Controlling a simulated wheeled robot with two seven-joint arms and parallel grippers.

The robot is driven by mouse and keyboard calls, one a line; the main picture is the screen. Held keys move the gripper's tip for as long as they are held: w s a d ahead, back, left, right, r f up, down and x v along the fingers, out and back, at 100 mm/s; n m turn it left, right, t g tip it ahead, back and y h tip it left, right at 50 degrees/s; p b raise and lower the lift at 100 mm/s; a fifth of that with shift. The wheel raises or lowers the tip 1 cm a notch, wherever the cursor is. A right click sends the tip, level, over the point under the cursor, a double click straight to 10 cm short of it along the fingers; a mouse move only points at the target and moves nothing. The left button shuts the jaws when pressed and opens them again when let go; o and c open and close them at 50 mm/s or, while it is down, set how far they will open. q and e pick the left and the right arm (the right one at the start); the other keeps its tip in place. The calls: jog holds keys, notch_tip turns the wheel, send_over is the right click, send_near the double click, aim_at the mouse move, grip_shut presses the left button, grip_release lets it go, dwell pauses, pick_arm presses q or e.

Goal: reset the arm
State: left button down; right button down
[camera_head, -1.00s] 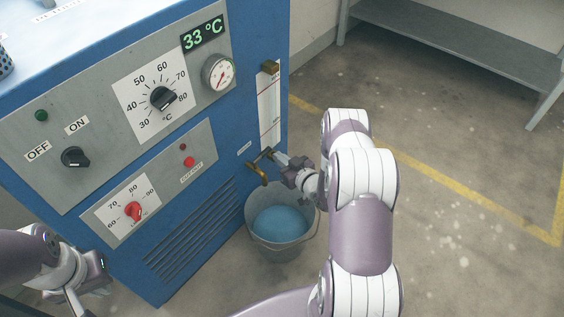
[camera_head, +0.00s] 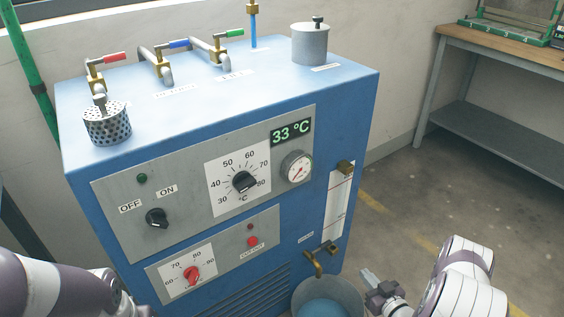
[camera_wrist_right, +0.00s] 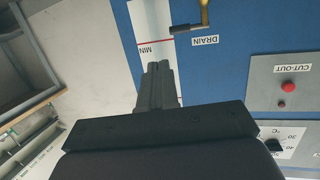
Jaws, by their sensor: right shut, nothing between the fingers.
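My right gripper (camera_head: 368,275) is shut and empty. It is right of the brass drain tap (camera_head: 316,262) on the blue machine (camera_head: 366,120), with a gap between them. In the right wrist view my shut fingers (camera_wrist_right: 157,72) point toward the machine's front, below the MIN mark, and the drain tap (camera_wrist_right: 204,12) is up and to their right, apart. My left arm (camera_head: 60,285) is at the lower left; its fingers are out of the frame.
A bucket (camera_head: 352,290) with blue liquid stands under the tap, cut off by the bottom edge. The machine's top carries several valves, a perforated cup (camera_head: 107,125) and a lidded pot (camera_head: 310,45). A bench (camera_head: 500,45) stands at the back right. Floor right of the machine is free.

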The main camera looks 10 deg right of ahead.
jog(key=s+d+f+m+g+h, duration=0.2)
jog(key=s+f+m+g, duration=0.1)
jog(key=s+f+g, duration=0.45)
jog(key=s+a+r+g, duration=0.3)
jog(key=a+r, duration=0.1)
jog(key=r, duration=0.3)
jog(key=s+a+r+m+g, duration=0.1)
jog(key=s+a+r+g, duration=0.2)
jog(key=a+r, duration=0.3)
jog(key=s+a+r+g, duration=0.3)
jog(key=r, duration=0.5)
jog(key=w+a+r+n+t, duration=0.2)
jog(key=a+r, duration=0.4)
jog(key=r, duration=0.1)
notch_tip(320, 180, up, 31)
jog(key=p, duration=3.2)
jog(key=shift+a+r, duration=0.15)
jog(key=shift+s, duration=0.15)
